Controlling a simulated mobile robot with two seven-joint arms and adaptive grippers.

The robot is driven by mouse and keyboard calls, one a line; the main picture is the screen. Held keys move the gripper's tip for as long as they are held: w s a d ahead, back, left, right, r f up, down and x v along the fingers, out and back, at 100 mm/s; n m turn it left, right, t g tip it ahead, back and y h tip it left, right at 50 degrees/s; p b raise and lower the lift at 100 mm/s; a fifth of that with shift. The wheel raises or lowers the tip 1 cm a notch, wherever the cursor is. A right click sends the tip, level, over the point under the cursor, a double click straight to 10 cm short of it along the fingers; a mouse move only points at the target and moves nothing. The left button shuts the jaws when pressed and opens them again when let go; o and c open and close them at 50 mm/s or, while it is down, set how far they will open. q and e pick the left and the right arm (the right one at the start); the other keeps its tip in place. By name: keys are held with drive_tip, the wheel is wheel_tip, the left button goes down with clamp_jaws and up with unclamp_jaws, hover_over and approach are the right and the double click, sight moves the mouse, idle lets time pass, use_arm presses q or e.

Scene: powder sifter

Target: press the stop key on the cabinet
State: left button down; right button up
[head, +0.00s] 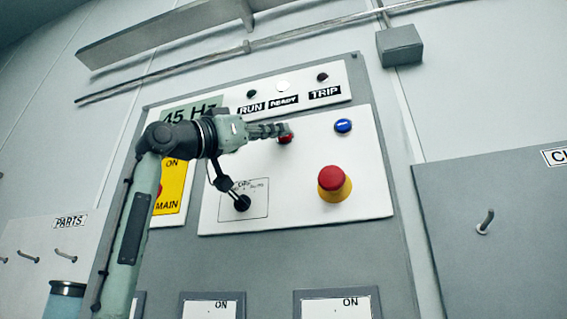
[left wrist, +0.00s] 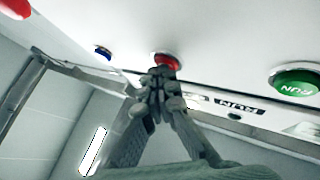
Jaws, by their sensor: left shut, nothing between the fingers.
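The cabinet (head: 380,262) has a white key panel (head: 300,215). A small red key (head: 285,140), which I take for the stop key, sits on the panel and is partly covered by my left gripper (head: 287,130). The red key also shows in the left wrist view (left wrist: 165,61), right beyond the tips of my left gripper (left wrist: 163,76). The left gripper is shut and empty, its tips at or very close to the key. I cannot tell whether they touch it or whether the key is pushed in. My right gripper is not in view.
A blue key (head: 344,126) is right of the red key. A big red mushroom button (head: 332,178) on a yellow base is below. A black selector knob (head: 242,203) is lower left. A green RUN key (left wrist: 297,82) shows in the left wrist view.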

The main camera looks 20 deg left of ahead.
use_arm(q)
drive_tip(key=shift+s+f, duration=0.1)
drive_tip(key=shift+s, duration=0.7)
drive_tip(key=shift+s+b, duration=0.1)
drive_tip(key=shift+b, duration=0.2)
drive_tip(key=s+b, duration=0.1)
drive_tip(key=s, duration=0.3)
drive_tip(key=shift+s, duration=0.4)
idle(0.5)
